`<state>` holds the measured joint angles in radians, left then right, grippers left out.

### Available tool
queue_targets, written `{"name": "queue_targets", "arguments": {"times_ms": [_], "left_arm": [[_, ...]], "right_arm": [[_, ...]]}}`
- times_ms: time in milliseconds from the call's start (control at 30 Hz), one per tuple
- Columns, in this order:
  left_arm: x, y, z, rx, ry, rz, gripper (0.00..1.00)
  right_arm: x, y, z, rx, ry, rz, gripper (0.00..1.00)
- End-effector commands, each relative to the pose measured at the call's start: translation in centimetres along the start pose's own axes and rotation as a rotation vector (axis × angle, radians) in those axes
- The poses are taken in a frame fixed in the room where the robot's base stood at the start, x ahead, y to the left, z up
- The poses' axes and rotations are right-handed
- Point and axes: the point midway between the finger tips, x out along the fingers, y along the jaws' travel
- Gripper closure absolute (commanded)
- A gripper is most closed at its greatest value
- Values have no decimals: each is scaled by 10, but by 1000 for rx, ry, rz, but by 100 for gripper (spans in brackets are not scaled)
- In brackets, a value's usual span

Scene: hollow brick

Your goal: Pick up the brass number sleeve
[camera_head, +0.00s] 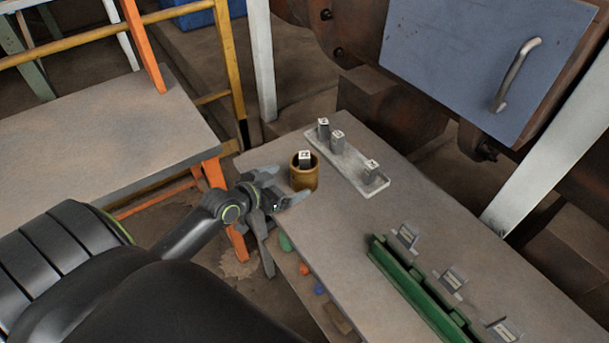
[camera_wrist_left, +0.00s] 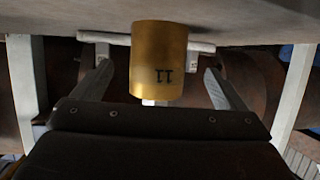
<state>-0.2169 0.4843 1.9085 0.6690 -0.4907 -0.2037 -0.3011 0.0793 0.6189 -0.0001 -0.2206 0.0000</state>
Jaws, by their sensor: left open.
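The brass number sleeve (camera_head: 304,176) stands upright on the grey table near its left edge, around a grey block (camera_head: 305,157) with a white label on top. In the left wrist view the sleeve (camera_wrist_left: 158,60) shows a dark "11" on its side and appears upside down, between the spread fingers. My left gripper (camera_head: 277,190) is open, close to the left of the sleeve in the head view. I cannot tell whether a finger touches it. My right gripper is not in view.
A pale tray (camera_head: 350,169) with labelled grey blocks stands just behind the sleeve. A green rack (camera_head: 418,293) with several labelled pieces lies at the front right. A blue door panel (camera_head: 480,55) with a handle is at the back. The table's middle is clear.

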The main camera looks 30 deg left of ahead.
Motion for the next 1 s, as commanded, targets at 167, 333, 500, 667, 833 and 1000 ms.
{"name": "queue_targets", "arguments": {"times_ms": [167, 333, 500, 667, 833, 1000], "left_arm": [[10, 0, -1, -1, 0, 1, 7], [30, 2, -6, -3, 2, 0, 7], [50, 2, -4, -2, -1, 1, 7], [58, 2, -3, 0, -2, 0, 7], [58, 2, -3, 1, -1, 0, 7], [58, 2, -3, 0, -1, 0, 24]], "right_arm": [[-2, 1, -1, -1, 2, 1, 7], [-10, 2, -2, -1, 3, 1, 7], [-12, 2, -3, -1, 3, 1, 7], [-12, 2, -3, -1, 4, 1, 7], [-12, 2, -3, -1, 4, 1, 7], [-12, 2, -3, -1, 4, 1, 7]]}}
